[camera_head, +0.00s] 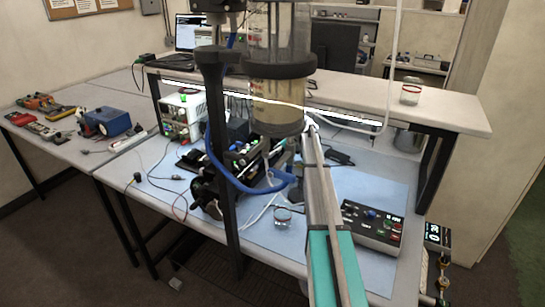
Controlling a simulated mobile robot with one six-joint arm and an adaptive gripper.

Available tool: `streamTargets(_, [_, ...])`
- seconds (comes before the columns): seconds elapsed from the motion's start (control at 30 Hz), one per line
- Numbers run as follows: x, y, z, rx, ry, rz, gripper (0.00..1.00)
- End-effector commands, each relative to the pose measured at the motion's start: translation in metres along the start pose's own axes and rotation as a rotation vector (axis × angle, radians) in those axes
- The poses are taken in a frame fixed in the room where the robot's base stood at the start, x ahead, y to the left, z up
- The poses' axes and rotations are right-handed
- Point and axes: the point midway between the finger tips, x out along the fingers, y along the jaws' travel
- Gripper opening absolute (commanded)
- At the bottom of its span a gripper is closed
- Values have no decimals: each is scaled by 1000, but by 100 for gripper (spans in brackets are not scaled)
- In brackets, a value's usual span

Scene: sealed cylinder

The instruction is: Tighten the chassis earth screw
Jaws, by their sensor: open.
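I cannot make out the chassis earth screw in this view. A small dark instrument with green-lit parts (243,152) sits on the blue mat, partly hidden by the cylinder and cables; I cannot tell if it is the chassis. A green-lit white instrument (181,114) stands to its left. A dark control box with a small display and buttons (373,226) lies at the right of the mat. A long grey and teal beam (331,225) rises from the bottom edge towards the cylinder's base. I cannot make out my gripper.
A clear cylinder with amber contents (276,103) and a black post (222,160) block the middle. A thick blue cable (232,179) loops over the mat (330,182). A raised shelf (450,108) crosses the back.

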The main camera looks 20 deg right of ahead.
Motion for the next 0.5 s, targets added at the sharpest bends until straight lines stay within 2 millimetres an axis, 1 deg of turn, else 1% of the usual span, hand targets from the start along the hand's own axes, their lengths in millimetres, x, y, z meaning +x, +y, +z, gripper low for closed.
streamTargets(0.03, [8,0,2,0,0,0,53])
streamTargets(0.2, [19,0,2,0,0,0,53])
streamTargets(0.5, [25,0,1,1,0,1,53])
